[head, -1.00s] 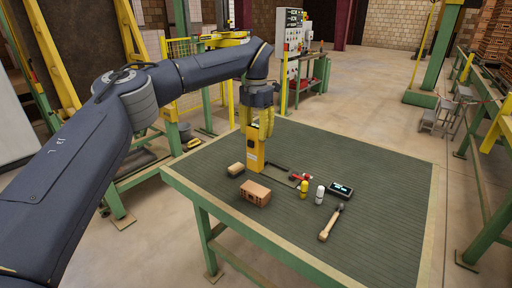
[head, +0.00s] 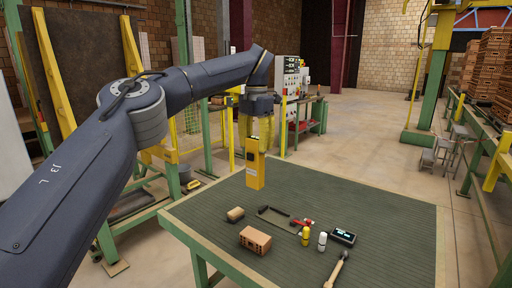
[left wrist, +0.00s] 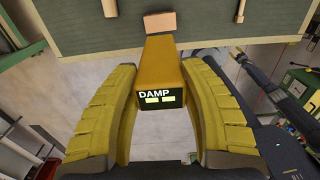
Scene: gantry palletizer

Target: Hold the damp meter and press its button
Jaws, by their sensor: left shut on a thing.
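The damp meter (head: 255,172) is a tall yellow block with a dark top, upright in the head view above the far left part of the green table. My left gripper (head: 257,132) is shut on its upper part from above. In the left wrist view, the meter (left wrist: 161,66) sits between the two yellow padded fingers of the left gripper (left wrist: 162,100). Its end face is dark, with the word DAMP and two pale yellow patches. I cannot tell which part is the button.
The table's right side is clear.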

